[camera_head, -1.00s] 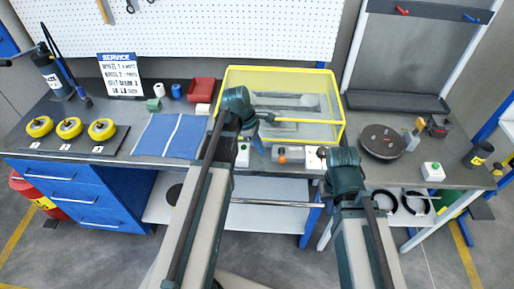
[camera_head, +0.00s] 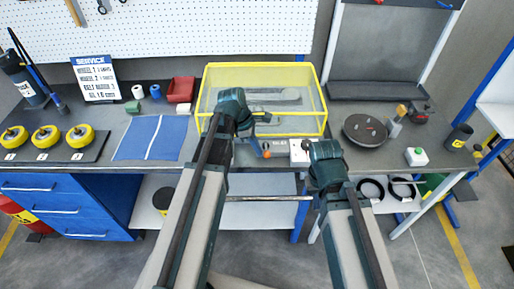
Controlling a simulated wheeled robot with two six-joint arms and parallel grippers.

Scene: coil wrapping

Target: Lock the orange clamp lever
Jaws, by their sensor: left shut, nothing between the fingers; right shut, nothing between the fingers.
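A small orange part (camera_head: 401,109) tops a grey post beside the dark round disc (camera_head: 366,130) on the right of the bench. Another orange knob (camera_head: 267,154) sits at the bench front below the yellow-framed clear box. I cannot tell which one is the clamp lever, nor its lock state. My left gripper (camera_head: 268,118) is shut and empty in front of the yellow-framed box, above the orange knob. My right gripper (camera_head: 318,147) is shut and empty at the bench's front edge, left of the disc; its fingertips are mostly hidden by its own wrist.
The yellow-framed box (camera_head: 317,88) stands at the bench middle. A white switch box (camera_head: 299,151) is close to my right gripper. A green-button box (camera_head: 416,156) and black cup (camera_head: 459,138) stand right. A blue mat (camera_head: 152,138) and yellow wheels (camera_head: 78,137) lie left.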

